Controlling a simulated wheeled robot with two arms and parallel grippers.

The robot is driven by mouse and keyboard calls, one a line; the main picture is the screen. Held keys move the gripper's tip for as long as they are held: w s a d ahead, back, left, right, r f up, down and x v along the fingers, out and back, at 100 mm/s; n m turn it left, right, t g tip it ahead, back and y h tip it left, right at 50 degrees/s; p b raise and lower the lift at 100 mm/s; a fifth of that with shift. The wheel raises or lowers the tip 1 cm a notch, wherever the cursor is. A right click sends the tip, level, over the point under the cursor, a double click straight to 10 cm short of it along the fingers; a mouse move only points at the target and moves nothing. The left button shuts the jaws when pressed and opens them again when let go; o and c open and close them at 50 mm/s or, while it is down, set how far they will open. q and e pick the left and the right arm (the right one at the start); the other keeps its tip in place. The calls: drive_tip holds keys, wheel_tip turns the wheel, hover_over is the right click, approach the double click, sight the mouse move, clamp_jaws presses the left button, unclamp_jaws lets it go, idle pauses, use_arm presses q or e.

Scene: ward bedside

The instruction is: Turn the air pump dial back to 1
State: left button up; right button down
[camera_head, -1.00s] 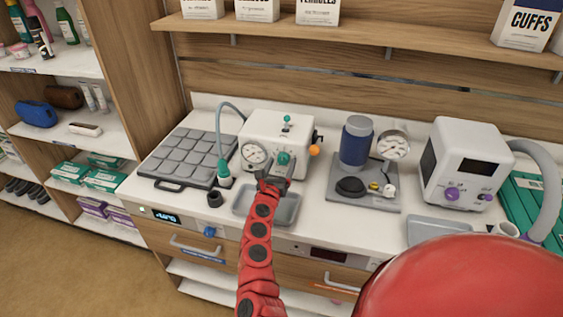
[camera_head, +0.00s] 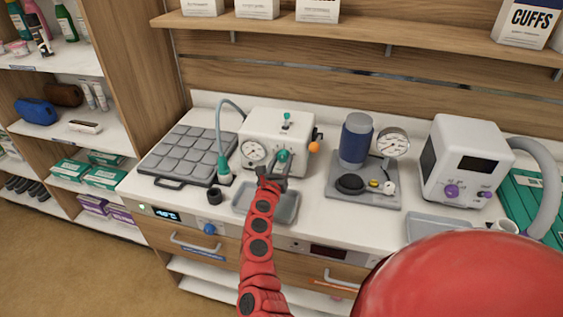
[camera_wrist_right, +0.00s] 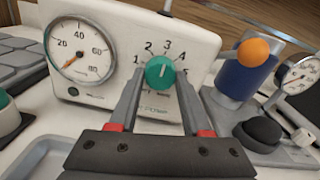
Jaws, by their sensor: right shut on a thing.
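The air pump is a white box (camera_head: 262,133) at the back of the counter, with a round gauge and a green dial (camera_head: 282,156) on its front. In the right wrist view the dial (camera_wrist_right: 160,72) sits among printed numbers from 1 upward. A pale mark shows on its face, but I cannot tell which number it points to. My right gripper (camera_head: 275,168) is shut on the dial, one finger on each side of it in the wrist view (camera_wrist_right: 160,90). The gauge needle (camera_wrist_right: 70,61) points low and left, near zero. My left gripper is not in view.
A grey tray (camera_head: 286,209) lies under my right gripper. A blue cylinder device (camera_head: 356,142) with a gauge stands to the right, and an orange ball (camera_head: 314,147) sits at the pump's right side. A hose (camera_head: 232,103) and grey padded mat (camera_head: 160,151) lie left.

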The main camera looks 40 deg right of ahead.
drive_tip(key=n+p, duration=0.1)
drive_tip(key=n, duration=0.2)
drive_tip(key=shift+d+r+n, duration=0.1)
drive_tip(key=shift+r+n, duration=0.05)
drive_tip(key=shift+n, duration=0.25)
drive_tip(key=n+p, duration=0.1)
drive_tip(key=n, duration=0.2)
drive_tip(key=shift+n, duration=0.3)
drive_tip(key=n+p, duration=0.3)
drive_tip(key=n, duration=0.1)
drive_tip(key=shift+r+n, duration=0.15)
drive_tip(key=shift+n, duration=0.15)
drive_tip(key=shift+n+p, duration=1.05)
drive_tip(key=shift+n, duration=0.85)
drive_tip(key=shift+f, duration=0.2)
drive_tip(key=shift+c, duration=1.8)
unclamp_jaws()
